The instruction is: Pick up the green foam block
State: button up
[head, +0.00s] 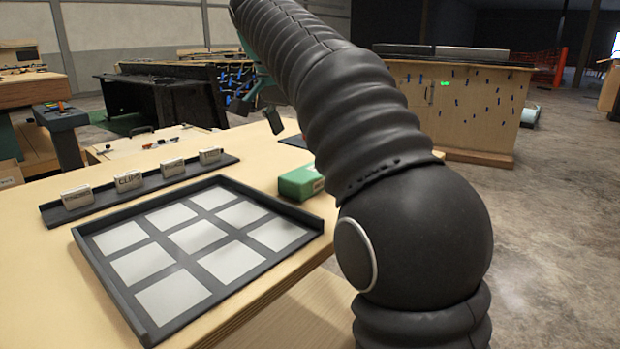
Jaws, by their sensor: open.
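The green foam block (298,183) lies on the wooden table near its right edge, just behind the right back corner of the dark tray. A pale label shows on its right end. My arm crosses in front of the scene close to the block's right side. My gripper (257,112) shows partly beyond the arm, above and behind the block. It is open, apart from the block, and partly hidden by my arm. I see nothing between its fingers.
A dark-rimmed tray (108,282) with several pale square panels fills the table's front. A dark rail (55,215) at the left holds several small labelled boxes. A dark flat piece (294,141) lies at the back. Workbenches stand beyond the table.

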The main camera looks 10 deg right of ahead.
aim_at(311, 169)
jog(key=x, duration=0.5)
jog(key=shift+w+b+x, duration=0.1)
jog(key=shift+b+x, duration=0.2)
jog(key=shift+x, duration=1)
jog(key=shift+w+b+x, duration=0.15)
jog(key=shift+b+x, duration=0.1)
jog(key=shift+x, duration=1.05)
jog(key=shift+d+r, duration=0.1)
jog(key=shift+r, duration=0.05)
jog(key=c, duration=1)
jog(key=shift+o, duration=0.2)
